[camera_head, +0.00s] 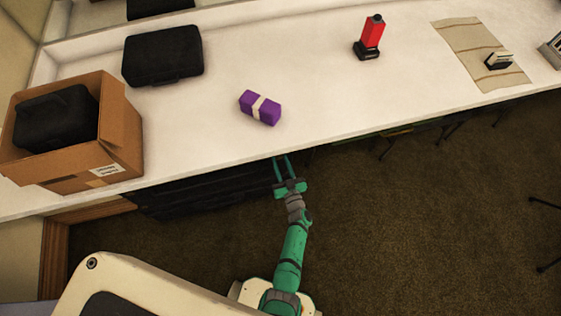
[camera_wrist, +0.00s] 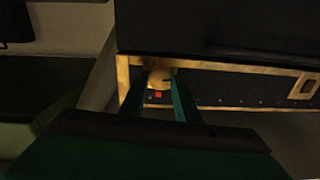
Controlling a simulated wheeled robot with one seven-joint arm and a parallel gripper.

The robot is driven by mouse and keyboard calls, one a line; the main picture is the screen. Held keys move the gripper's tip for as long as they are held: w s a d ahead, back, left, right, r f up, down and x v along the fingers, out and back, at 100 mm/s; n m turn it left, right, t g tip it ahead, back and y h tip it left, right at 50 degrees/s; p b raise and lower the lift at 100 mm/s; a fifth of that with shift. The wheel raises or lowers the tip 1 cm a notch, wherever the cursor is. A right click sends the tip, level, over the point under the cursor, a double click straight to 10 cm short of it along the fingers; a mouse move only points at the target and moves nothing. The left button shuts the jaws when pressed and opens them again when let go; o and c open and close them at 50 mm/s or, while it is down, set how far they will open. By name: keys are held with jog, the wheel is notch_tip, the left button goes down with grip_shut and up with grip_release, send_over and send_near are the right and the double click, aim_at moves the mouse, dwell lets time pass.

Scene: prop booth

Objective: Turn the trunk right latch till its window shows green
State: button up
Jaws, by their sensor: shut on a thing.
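In the wrist view, a dark trunk (camera_wrist: 225,100) with brass edging fills the right side. A brass latch (camera_wrist: 160,80) near its corner sits between the two teal fingers of my gripper (camera_wrist: 162,92), which is shut on it. A small red spot shows just below the latch, and I see no green there. In the head view, my gripper (camera_head: 281,168) reaches under the counter's front edge beside a dark, ribbed shape (camera_head: 195,190). The latch is hidden in that view.
The white counter (camera_head: 215,120) overhangs my gripper. On it are an open cardboard box (camera_head: 122,130), a black case (camera_head: 163,55), a purple bundle (camera_head: 270,110) and a red device (camera_head: 371,35). Brown carpet (camera_head: 400,220) is clear to the right of my arm.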

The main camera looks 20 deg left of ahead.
jog(key=shift+s+d, duration=0.1)
jog(key=n, duration=0.3)
jog(key=shift+n, duration=0.4)
jog(key=n, duration=0.7)
jog(key=shift+a+f+n+h, duration=0.1)
jog(key=shift+a+n+h, duration=0.1)
jog(key=shift+n+h, duration=0.15)
jog(key=shift+n, duration=1.85)
jog(key=shift+d, duration=0.1)
jog(key=o, duration=1)
jog(key=shift+o, duration=0.2)
